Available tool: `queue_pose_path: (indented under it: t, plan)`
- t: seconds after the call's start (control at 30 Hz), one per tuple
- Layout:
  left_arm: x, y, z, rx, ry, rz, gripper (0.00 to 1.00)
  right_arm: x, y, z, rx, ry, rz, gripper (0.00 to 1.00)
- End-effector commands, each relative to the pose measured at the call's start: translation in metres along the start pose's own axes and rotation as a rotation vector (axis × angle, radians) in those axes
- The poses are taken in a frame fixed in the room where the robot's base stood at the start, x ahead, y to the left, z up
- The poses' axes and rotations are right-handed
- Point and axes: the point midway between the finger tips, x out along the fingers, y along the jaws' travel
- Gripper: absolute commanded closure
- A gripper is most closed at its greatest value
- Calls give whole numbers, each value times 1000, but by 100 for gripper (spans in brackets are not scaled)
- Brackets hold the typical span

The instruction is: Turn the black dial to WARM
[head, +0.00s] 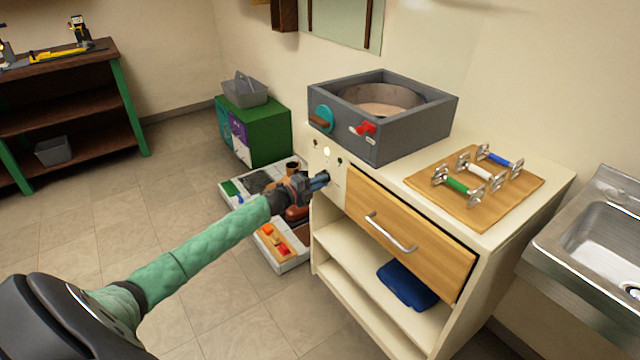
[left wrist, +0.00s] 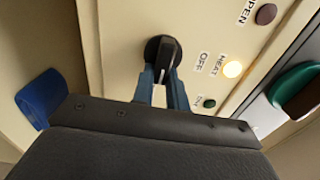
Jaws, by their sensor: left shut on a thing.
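The black dial (left wrist: 163,50) is on the cream front panel in the left wrist view. The fingers of my left gripper (left wrist: 162,88) stand on either side of the dial's raised grip and are shut on it. A pale pointer line runs along the grip. The word OFF (left wrist: 200,62) is printed beside the dial; no WARM mark can be read. In the head view my left gripper (head: 319,181) reaches the panel left of the wooden drawer and mostly hides the dial. My right gripper is not in view.
A lit lamp (left wrist: 233,69) glows by the HEAT label. The wooden drawer (head: 410,230) has a metal handle. A tray of parts (head: 279,250) lies on the floor.

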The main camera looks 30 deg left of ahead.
Motion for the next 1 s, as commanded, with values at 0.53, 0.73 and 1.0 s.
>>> queue_pose_path:
  t: [0.53,0.73,1.0]
  plan:
    - [0,2,-1,-1,1,2,64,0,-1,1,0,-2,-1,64]
    - [-4,2,0,-1,0,2,64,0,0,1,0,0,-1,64]
    - [-34,4,-1,-1,1,3,64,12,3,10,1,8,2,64]
